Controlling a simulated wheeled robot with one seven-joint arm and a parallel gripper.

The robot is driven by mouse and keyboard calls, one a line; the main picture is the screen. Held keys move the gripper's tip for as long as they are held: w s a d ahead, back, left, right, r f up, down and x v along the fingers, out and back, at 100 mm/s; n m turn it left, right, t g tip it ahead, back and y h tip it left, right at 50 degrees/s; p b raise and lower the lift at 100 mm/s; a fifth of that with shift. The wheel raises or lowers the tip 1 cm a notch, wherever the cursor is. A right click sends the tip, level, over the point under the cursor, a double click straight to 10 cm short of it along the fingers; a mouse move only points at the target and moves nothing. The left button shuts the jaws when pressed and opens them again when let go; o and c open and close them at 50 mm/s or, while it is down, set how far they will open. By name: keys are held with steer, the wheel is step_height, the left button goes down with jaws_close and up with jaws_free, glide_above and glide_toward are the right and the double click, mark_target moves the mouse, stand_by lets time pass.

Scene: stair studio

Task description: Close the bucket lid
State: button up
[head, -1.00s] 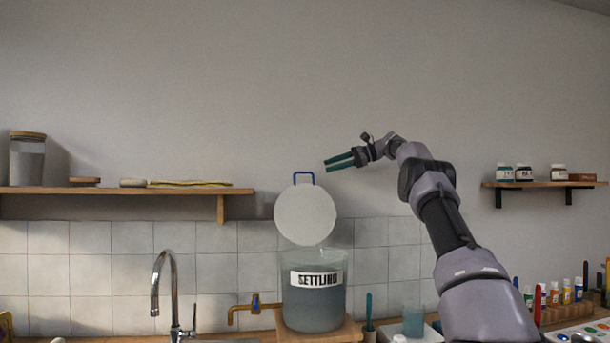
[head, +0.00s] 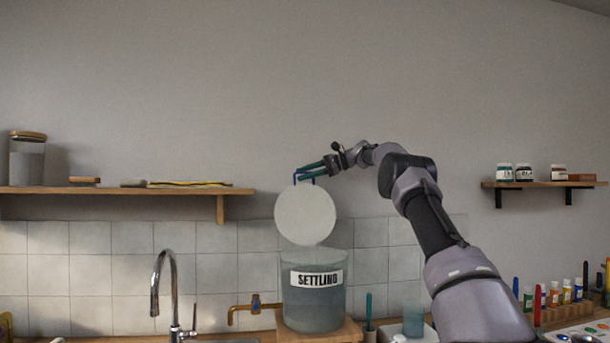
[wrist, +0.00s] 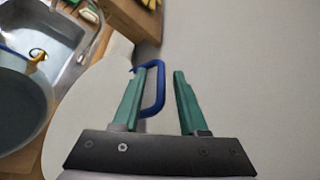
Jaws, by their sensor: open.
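The bucket (head: 314,302) is a clear container of grey-blue liquid labelled SETTLING, standing on a wooden block. Its round white lid (head: 305,216) stands raised, upright above the bucket's back rim, with a blue loop handle at its top. In the wrist view the lid (wrist: 88,115) lies left of and below the fingers, and the blue handle (wrist: 159,88) shows between the two green fingers. My gripper (head: 304,174) is open at the handle; it also shows in the wrist view (wrist: 157,72). Whether a finger touches the handle, I cannot tell.
A brass tap (head: 255,305) sticks out left of the bucket, and a chrome faucet (head: 168,290) stands farther left. A wooden shelf (head: 120,190) is at the left, another (head: 545,184) at the right. The wall above the lid is clear.

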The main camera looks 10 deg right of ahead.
jaws_close()
stand_by(1.3)
